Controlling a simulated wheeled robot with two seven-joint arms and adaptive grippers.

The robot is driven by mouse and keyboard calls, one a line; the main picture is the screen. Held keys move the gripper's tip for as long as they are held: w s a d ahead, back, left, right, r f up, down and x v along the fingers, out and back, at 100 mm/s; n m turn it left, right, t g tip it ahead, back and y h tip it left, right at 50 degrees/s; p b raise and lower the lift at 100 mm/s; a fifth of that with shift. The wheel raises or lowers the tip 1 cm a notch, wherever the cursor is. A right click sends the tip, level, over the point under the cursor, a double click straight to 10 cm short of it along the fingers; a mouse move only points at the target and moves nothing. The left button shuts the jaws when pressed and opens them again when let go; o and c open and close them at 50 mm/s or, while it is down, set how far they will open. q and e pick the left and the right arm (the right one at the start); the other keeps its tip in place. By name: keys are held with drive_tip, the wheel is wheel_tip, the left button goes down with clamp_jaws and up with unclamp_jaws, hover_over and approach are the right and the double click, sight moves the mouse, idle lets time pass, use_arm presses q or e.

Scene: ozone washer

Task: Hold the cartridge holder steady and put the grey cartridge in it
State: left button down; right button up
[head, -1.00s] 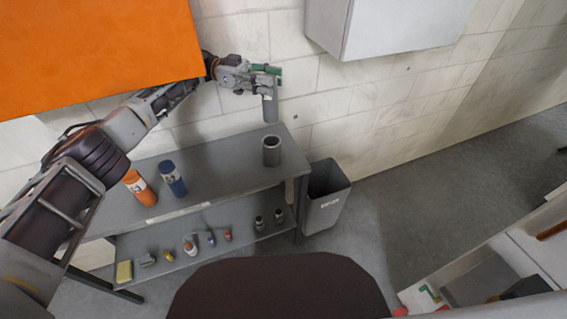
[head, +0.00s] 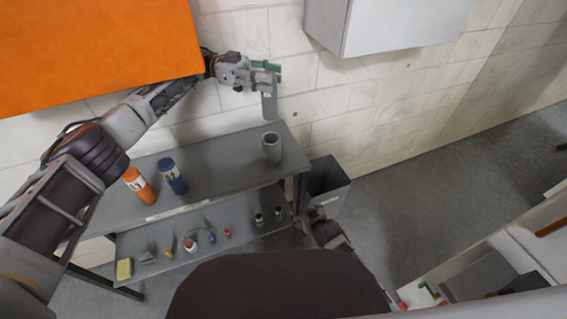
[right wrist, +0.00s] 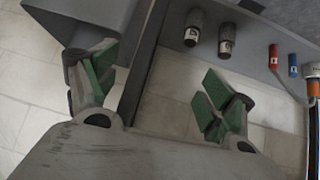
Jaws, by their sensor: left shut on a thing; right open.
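The grey cartridge (head: 268,107) hangs upright from my left gripper (head: 268,74), which is shut on its upper part. It is in front of the wall, above the bench, with a gap to the cartridge holder. The cartridge holder, an open-topped grey cup (head: 272,150), stands upright near the bench's right end. My right gripper (head: 312,216) shows low in the head view, beside the bench's right end and in front of the bin. In the right wrist view its green-padded fingers (right wrist: 160,88) are wide apart with nothing between them. That view does not show the holder.
An orange bottle (head: 139,186) and a blue bottle (head: 173,176) stand on the bench (head: 222,165). The lower shelf (head: 160,250) holds several small items. A grey bin (head: 330,184) stands right of the bench. An orange panel (head: 90,50) and a white cabinet (head: 390,25) overhang.

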drive_tip(key=w+a+r+t+y, duration=0.1)
drive_tip(key=w+a+r, duration=0.15)
drive_tip(key=r, duration=0.45)
drive_tip(key=w+a+r+t, duration=0.1)
drive_tip(key=a+r, duration=0.2)
drive_tip(key=r, duration=0.4)
drive_tip(key=t+y, duration=0.1)
drive_tip(key=t, duration=0.1)
approach(274, 153)
drive_tip(key=shift+w+f, duration=0.35)
drive_tip(key=shift+w, duration=0.3)
drive_tip(key=shift+w, duration=0.15)
drive_tip(key=shift+x, duration=5.9)
drive_tip(key=shift+a, duration=0.1)
drive_tip(key=c, duration=1.2)
use_arm(q)
drive_tip(key=shift+d, duration=0.1)
